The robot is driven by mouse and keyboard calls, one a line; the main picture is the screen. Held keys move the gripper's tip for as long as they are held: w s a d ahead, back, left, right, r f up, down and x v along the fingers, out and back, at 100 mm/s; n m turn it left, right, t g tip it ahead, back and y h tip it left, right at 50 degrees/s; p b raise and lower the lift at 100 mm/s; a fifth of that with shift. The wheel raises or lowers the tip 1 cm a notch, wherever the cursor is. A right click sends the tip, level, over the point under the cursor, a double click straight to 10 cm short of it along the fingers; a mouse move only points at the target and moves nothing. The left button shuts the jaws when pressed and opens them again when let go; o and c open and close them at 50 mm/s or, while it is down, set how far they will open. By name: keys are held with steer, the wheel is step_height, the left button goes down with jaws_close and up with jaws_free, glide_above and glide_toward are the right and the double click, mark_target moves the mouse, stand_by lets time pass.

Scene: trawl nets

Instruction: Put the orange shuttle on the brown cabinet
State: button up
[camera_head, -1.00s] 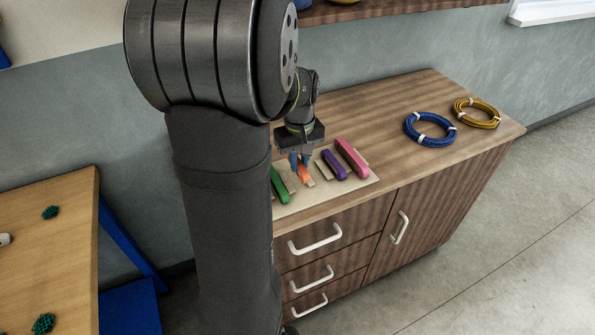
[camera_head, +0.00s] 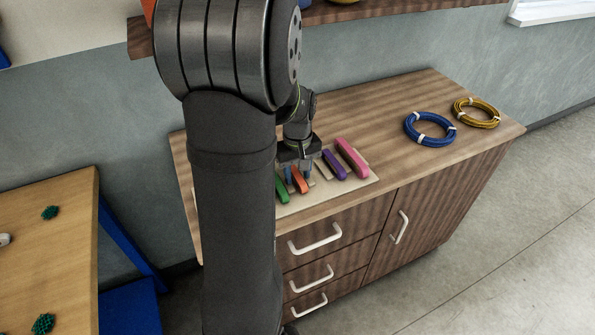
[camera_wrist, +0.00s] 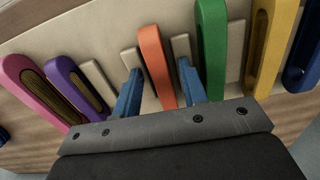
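The orange shuttle (camera_head: 301,183) lies in a slot of a pale rack board on top of the brown cabinet (camera_head: 390,125). In the wrist view the orange shuttle (camera_wrist: 154,60) stands between two beige dividers. My gripper (camera_head: 298,175) is low over the rack, pointing down. In the wrist view my gripper (camera_wrist: 158,75) has its two blue fingers apart, one on each side of the orange shuttle. Narrow gaps seem to show, so the fingers look open rather than clamped. The shuttle's near end is hidden by the gripper body.
Green (camera_wrist: 211,45), purple (camera_wrist: 75,85) and pink (camera_wrist: 32,85) shuttles flank it closely, with yellow (camera_wrist: 272,45) and blue (camera_wrist: 303,55) ones farther right. A blue coil (camera_head: 429,129) and a yellow coil (camera_head: 477,112) lie on the cabinet's right; bare top lies between.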

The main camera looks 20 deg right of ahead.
step_height(320, 180, up, 12)
steer(key=shift+r, duration=0.15)
stand_by(0.5)
glide_above(298, 175)
steer(key=shift+f, duration=4.05)
steer(key=shift+f, duration=0.1)
